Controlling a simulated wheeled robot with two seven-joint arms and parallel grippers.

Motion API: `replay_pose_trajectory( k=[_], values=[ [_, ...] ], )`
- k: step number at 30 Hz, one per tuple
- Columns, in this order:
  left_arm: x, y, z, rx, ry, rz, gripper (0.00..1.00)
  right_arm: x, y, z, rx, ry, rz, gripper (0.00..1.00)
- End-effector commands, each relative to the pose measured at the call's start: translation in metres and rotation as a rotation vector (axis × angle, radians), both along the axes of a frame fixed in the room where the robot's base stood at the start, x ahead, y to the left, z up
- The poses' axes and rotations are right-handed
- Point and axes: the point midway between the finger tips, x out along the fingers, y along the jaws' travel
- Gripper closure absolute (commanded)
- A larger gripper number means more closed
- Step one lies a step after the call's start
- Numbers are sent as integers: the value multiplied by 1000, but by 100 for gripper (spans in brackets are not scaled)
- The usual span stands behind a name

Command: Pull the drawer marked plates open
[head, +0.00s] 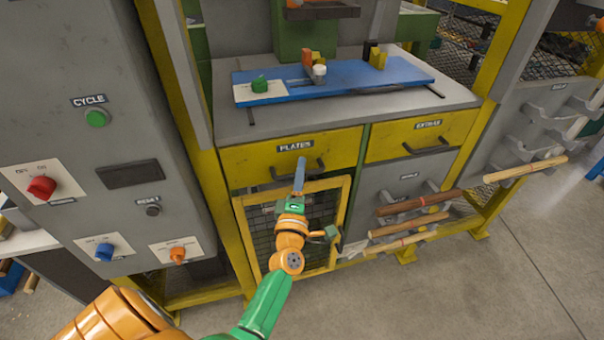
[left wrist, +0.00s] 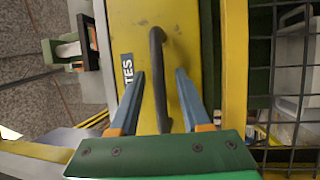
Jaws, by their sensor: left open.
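The drawer marked plates (head: 240,163) is a yellow front with a dark bar handle (head: 282,174), under the grey bench top. It looks shut, its front in line with the bench. My left gripper (head: 301,164) is in front of the drawer, at its handle. In the left wrist view the yellow drawer front (left wrist: 180,20) and part of its label show. The dark handle (left wrist: 158,70) lies between the two blue fingers (left wrist: 160,85), which are apart, with gaps on both sides. My right gripper is not in view.
A second yellow drawer marked extras (head: 390,145) is to the right. A yellow-framed mesh gate (head: 342,215) stands below the plates drawer. Wooden rods (head: 410,225) stick out of a rack at the right. A grey control cabinet (head: 120,60) stands on the left.

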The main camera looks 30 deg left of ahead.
Motion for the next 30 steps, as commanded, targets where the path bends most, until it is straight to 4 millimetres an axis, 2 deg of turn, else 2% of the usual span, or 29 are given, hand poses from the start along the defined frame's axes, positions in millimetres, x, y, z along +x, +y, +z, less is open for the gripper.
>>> replay_pose_trajectory(
  k=[2, 6, 7, 30],
  values=[
    [0, 0, 0, 0, 0, 0, 56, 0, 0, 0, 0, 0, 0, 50],
    [0, 0, 0, 1, 1, -1, 93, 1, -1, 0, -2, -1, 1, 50],
    [0, 0, 0, 1, 1, -1, 100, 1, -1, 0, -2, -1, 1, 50],
    [0, -1, 0, 2, 0, -2, 100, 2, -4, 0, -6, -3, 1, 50]
  ],
)
